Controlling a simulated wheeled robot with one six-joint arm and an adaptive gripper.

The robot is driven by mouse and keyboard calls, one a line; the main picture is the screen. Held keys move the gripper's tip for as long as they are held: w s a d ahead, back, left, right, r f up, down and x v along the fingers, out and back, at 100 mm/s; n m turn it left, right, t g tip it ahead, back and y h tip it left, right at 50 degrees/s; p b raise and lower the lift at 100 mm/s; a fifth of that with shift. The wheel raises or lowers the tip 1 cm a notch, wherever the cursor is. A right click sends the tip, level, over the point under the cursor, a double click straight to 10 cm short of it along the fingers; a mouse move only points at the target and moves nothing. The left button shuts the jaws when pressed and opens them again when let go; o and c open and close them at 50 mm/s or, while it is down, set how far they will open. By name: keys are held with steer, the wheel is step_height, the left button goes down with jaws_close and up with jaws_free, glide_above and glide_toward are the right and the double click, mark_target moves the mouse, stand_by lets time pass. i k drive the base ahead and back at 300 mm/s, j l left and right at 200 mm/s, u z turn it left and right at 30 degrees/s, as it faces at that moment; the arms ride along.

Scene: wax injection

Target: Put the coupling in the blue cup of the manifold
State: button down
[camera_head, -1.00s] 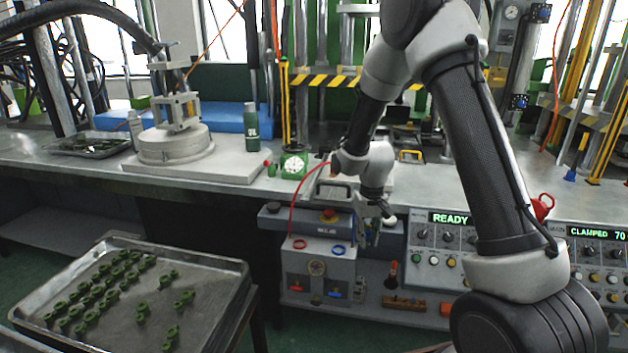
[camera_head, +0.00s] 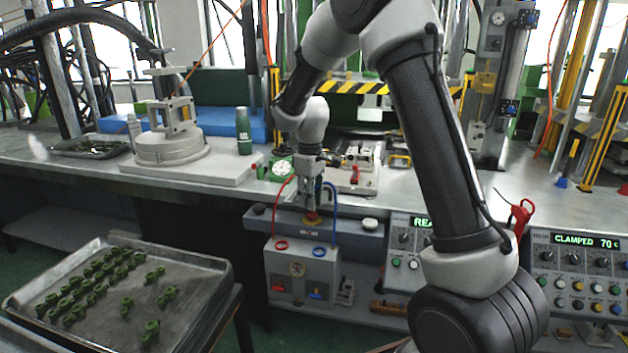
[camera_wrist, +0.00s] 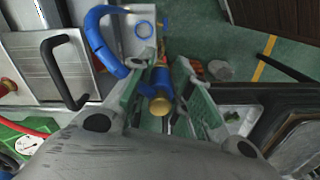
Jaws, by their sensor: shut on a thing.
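My gripper (camera_head: 312,208) is shut on the coupling, which has a blue body and a brass end (camera_wrist: 160,105) in the wrist view. A blue hose (camera_wrist: 103,42) curves to it; the hose also shows in the head view (camera_head: 334,205). The manifold (camera_head: 300,268) is a grey box below the bench edge. Its blue cup (camera_head: 320,251) is a ring on the top, right of the red cup (camera_head: 281,245). The blue cup also shows in the wrist view (camera_wrist: 144,29), beyond the fingertips. The coupling is above and apart from it. In the head view my fingers hide the coupling.
A red button (camera_head: 312,218) is just behind the manifold's top. A red hose (camera_head: 277,205) hangs at the left. Control panels (camera_head: 575,265) stand at the right. A tray (camera_head: 195,315) of green parts is at the lower left. A black handle (camera_wrist: 62,70) is beside my gripper.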

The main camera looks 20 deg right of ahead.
mark_target(319, 253)
steer(key=i, duration=0.85)
